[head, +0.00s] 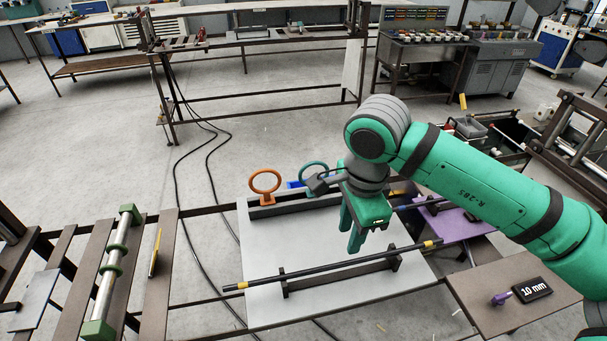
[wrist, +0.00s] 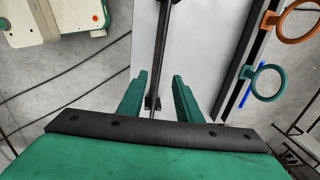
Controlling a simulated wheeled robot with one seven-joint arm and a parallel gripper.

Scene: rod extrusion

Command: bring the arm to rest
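My green arm reaches in from the right in the head view. My gripper (head: 352,237) hangs over the light grey table (head: 260,315), pointing down. In the wrist view its two green fingers (wrist: 154,100) stand apart with nothing held between them. A black rod with yellow bands (head: 330,266) lies on a low dark holder (head: 340,277) on the table, in front of the gripper in the head view. In the wrist view the rod (wrist: 163,45) runs beyond and between the fingers. The gripper appears apart from it.
An orange ring (head: 265,182) and a teal ring (head: 314,171) stand at the table's back edge. A purple board (head: 455,224) and a brown board with a "10 mm" display (head: 532,290) lie to the right. A roller with green ends (head: 107,270) is at left.

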